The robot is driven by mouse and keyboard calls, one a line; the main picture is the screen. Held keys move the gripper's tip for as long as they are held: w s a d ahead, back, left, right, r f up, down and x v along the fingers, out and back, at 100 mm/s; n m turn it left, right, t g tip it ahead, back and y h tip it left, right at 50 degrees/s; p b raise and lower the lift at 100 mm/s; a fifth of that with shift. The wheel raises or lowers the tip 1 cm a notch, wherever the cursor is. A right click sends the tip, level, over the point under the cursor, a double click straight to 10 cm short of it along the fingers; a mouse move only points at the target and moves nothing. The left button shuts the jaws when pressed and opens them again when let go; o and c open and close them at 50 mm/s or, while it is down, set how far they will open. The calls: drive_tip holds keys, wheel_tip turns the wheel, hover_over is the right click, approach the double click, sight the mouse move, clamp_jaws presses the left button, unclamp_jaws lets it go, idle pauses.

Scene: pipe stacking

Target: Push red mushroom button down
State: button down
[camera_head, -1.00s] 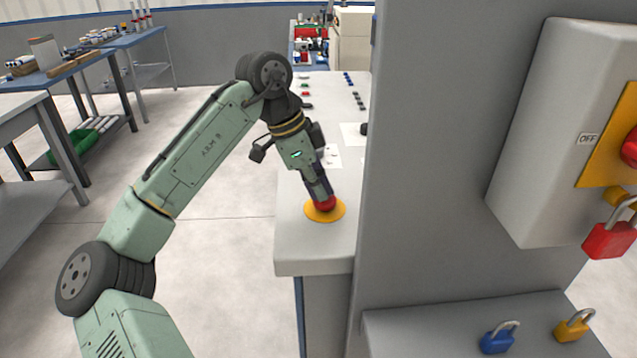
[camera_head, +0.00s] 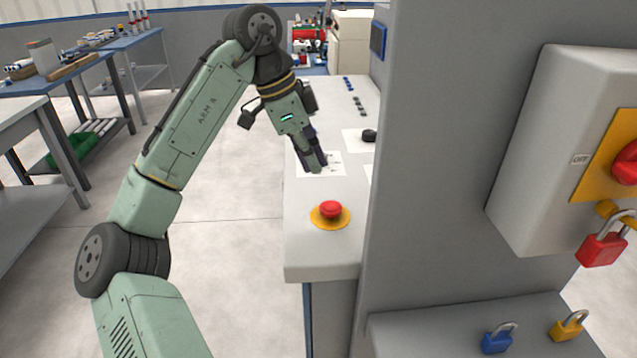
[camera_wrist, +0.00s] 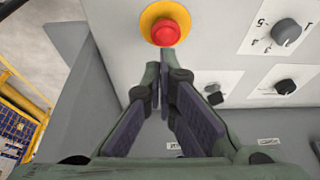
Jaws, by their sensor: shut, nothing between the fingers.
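The red mushroom button (camera_head: 331,209) sits on a round yellow plate (camera_head: 318,220) near the front end of the light grey console top. My gripper (camera_head: 319,168) is shut and empty, raised above the console and a little behind the button in the head view. It is apart from the button, with clear space between them. In the wrist view the red button (camera_wrist: 165,32) on its yellow plate shows whole, just beyond the tips of my gripper (camera_wrist: 165,66). I cannot tell whether the button is pressed down or up.
A tall grey cabinet (camera_head: 430,180) stands close on the right of the console. A switch box (camera_head: 540,150) with a red padlock (camera_head: 602,249) hangs on it. Dark knobs (camera_wrist: 287,32) on white labels lie near the button. Open floor is to the left.

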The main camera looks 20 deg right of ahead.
drive_tip(key=shift+v, duration=2.25)
